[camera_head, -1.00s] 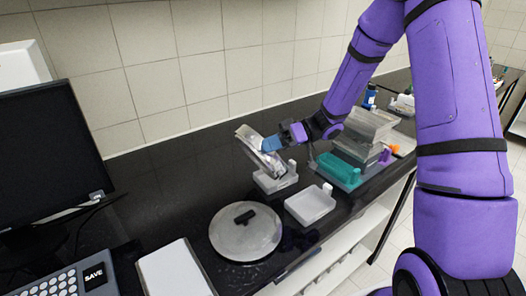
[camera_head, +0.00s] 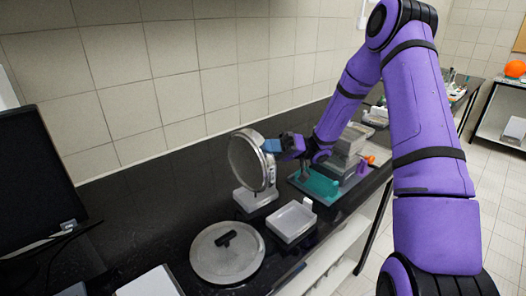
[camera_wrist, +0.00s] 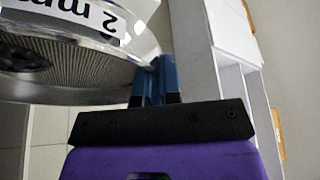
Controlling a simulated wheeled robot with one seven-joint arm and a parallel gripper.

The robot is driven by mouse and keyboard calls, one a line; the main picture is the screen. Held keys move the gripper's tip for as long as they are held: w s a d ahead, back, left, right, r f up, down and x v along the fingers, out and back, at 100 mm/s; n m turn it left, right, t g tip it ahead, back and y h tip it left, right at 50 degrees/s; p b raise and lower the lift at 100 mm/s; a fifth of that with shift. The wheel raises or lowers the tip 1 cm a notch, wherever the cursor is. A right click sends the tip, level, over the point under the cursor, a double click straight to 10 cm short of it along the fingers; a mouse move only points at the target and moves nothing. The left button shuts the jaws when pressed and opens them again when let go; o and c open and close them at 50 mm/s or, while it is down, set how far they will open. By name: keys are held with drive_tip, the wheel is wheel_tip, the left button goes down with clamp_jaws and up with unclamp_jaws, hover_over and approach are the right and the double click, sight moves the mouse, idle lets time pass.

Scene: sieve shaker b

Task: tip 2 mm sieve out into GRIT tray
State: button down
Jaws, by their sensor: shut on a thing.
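The 2 mm sieve (camera_head: 247,163) is a round metal frame with a grey mesh. It is tipped steeply on edge, its round mesh face toward the left and front in the head view. My gripper (camera_head: 271,146) is shut on the right side of its rim. In the wrist view the blue fingers (camera_wrist: 155,82) meet the sieve's rim (camera_wrist: 60,50), and the "2 mm" label shows upside down. A pale tray (camera_head: 256,199) is directly below the sieve and partly hidden by it. I cannot read a GRIT label on any tray.
An empty-looking white tray (camera_head: 291,221) stands just right of that one. A round metal lid or pan with a black handle (camera_head: 227,254) lies in front. A teal tray or mat (camera_head: 314,183) and stacked clear boxes (camera_head: 350,146) are at the right. A monitor (camera_head: 35,170) is at left.

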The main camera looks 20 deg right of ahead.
drive_tip(key=shift+w+d+f+m+y, duration=0.1)
drive_tip(key=shift+w+d+m+y, duration=0.1)
drive_tip(key=shift+d+y, duration=0.4)
drive_tip(key=shift+w+d+f+m+y, duration=0.1)
drive_tip(key=shift+w+d+m+y, duration=0.2)
drive_tip(key=shift+d, duration=0.45)
drive_tip(key=shift+w+d+m+y, duration=0.1)
drive_tip(key=shift+w+d+y, duration=0.05)
drive_tip(key=shift+d+y, duration=0.45)
drive_tip(key=shift+d, duration=0.1)
drive_tip(key=shift+h, duration=0.3)
wheel_tip(320, 180, up, 5)
drive_tip(key=n+h, duration=0.1)
drive_tip(key=h, duration=0.5)
drive_tip(key=n+t+h, duration=0.1)
drive_tip(key=n+h, duration=0.1)
drive_tip(key=h, duration=0.5)
drive_tip(key=n+t+h, duration=0.1)
drive_tip(key=n+h, duration=0.1)
drive_tip(key=h, duration=0.4)
drive_tip(key=shift+h, duration=0.3)
